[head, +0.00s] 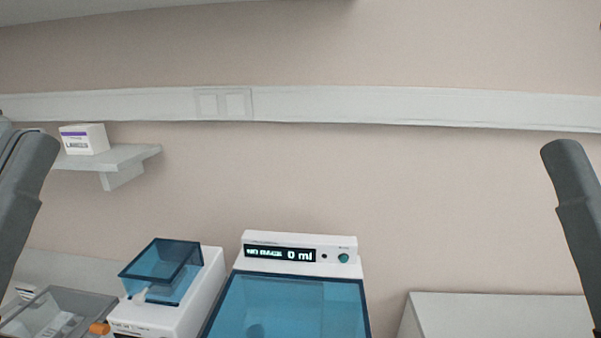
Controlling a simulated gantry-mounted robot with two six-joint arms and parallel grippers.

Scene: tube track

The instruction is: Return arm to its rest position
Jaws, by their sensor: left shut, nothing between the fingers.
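A dark grey link of my left arm (24,180) stands at the left edge of the head view, leaning to the right toward its top. A matching link of my right arm (577,200) stands at the right edge, leaning to the left toward its top. Both links are raised clear of the bench equipment in the picture. I see no fingertips of either gripper, and nothing held shows.
A white cabinet (490,315) stands right. A wall shelf (125,155) holds a labels box (84,139).

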